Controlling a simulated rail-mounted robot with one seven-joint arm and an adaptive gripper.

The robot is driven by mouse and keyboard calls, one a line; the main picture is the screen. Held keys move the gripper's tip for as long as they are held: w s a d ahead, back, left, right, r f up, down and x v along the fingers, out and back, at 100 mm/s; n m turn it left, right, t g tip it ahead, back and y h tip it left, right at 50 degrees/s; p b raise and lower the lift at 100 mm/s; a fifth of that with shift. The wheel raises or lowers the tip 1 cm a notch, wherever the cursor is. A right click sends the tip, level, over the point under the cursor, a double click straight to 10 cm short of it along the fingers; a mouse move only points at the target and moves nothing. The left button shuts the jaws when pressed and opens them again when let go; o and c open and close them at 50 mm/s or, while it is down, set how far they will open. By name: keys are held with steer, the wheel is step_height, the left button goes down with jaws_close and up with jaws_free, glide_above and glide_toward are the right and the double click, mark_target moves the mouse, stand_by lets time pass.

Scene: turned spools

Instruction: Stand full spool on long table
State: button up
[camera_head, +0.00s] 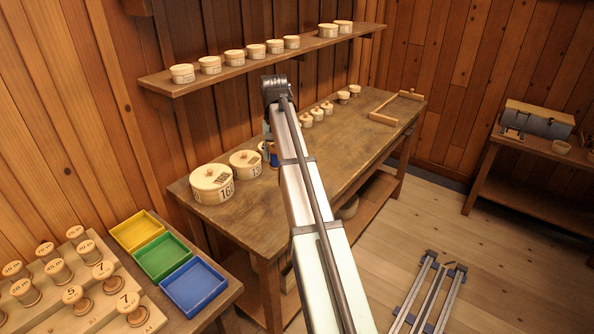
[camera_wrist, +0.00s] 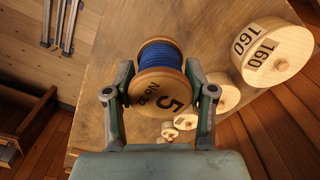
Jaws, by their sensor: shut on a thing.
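My gripper (camera_wrist: 160,70) is shut on a full spool (camera_wrist: 162,92) with blue thread and wooden end discs. The near disc carries a "5" and smaller lettering. One finger presses on each side of the spool. In the head view, only a bit of the blue spool (camera_head: 273,157) shows beside my arm, which hides most of it and the gripper. The spool is over the long table (camera_head: 345,160), between the lidded round boxes and the smaller pieces. I cannot tell whether it touches the tabletop (camera_wrist: 115,60).
Small lidded pots (camera_head: 317,114) and a wooden frame (camera_head: 397,107) sit farther along. A shelf (camera_head: 260,60) with boxes hangs above. Bare tabletop lies right of my arm.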

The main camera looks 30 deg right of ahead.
steer(key=f+p, duration=0.4)
steer(key=f, duration=1.5)
steer(key=shift+a+p, duration=0.2)
steer(key=shift+p, duration=0.1)
steer(key=shift+f, duration=0.2)
steer(key=o, duration=1.1)
steer(key=shift+o, duration=0.2)
steer(key=shift+r, duration=0.1)
step_height(320, 180, up, 12)
steer(key=b, duration=0.3)
steer(key=shift+r+b, duration=0.15)
steer(key=shift+b, duration=0.25)
